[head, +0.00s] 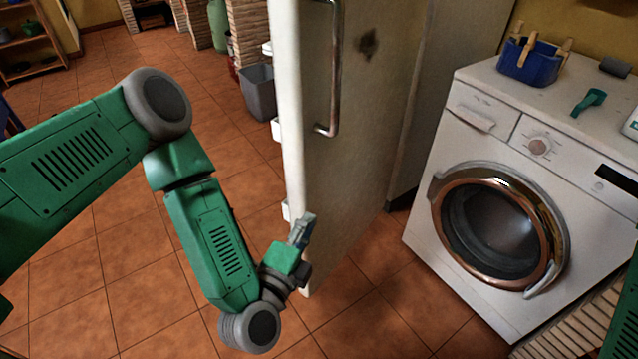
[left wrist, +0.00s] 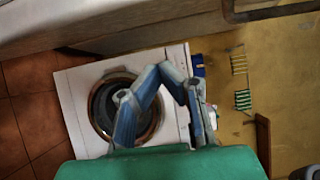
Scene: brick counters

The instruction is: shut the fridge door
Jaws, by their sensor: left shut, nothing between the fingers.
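The fridge door (head: 355,150) stands open in the head view, its pale free edge towards me. Its worn outer face, with a long metal handle (head: 335,85), is turned to the right. Small white parts stick out on its inner, left side. My left gripper (head: 302,230) is shut and empty, in front of the low part of the free edge. I cannot tell whether it touches the door. In the left wrist view its blue-grey fingers (left wrist: 162,70) meet at the tips. My right gripper is not in view.
A white washing machine (head: 465,120) stands right of the door, with a blue basket (head: 530,60) and a teal scoop (head: 589,101) on top. A grey bin (head: 258,92) stands left of the door. Tiled floor (head: 90,240) lies clear on the left.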

